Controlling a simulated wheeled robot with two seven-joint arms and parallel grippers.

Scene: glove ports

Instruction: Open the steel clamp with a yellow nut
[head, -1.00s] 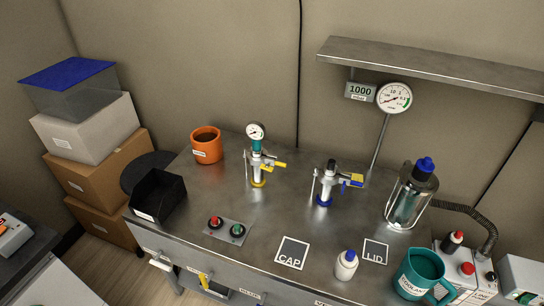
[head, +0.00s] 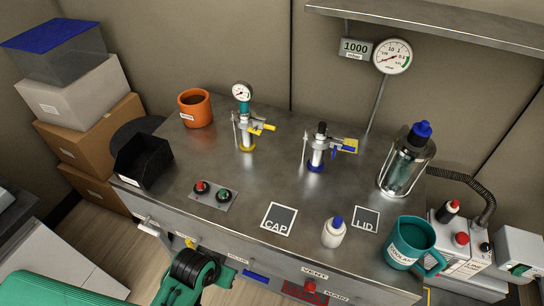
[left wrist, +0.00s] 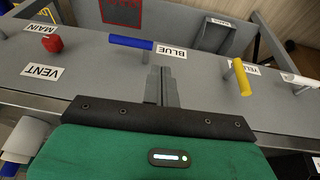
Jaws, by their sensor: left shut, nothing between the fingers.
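Two upright clamped fittings stand on the steel bench in the head view. The left fitting (head: 246,130) carries a dial gauge, a yellow ring at its base and a steel clamp with a yellow part (head: 262,127) on its right side. The right fitting (head: 317,150) has a blue base ring and a steel clamp with a yellow and blue part (head: 345,146). Whether either yellow part is a nut is too small to tell. My left gripper (left wrist: 160,85) is shut and empty, over the front panel near the blue lever (left wrist: 131,42), away from both clamps. My right gripper is not in view.
A yellow lever (left wrist: 241,78) and red vent knob (left wrist: 52,44) stick out of the front panel. An orange pot (head: 196,110), black bin (head: 142,162), button box (head: 213,196), white bottle (head: 333,234), glass vessel (head: 402,170) and teal mug (head: 408,245) stand on the bench.

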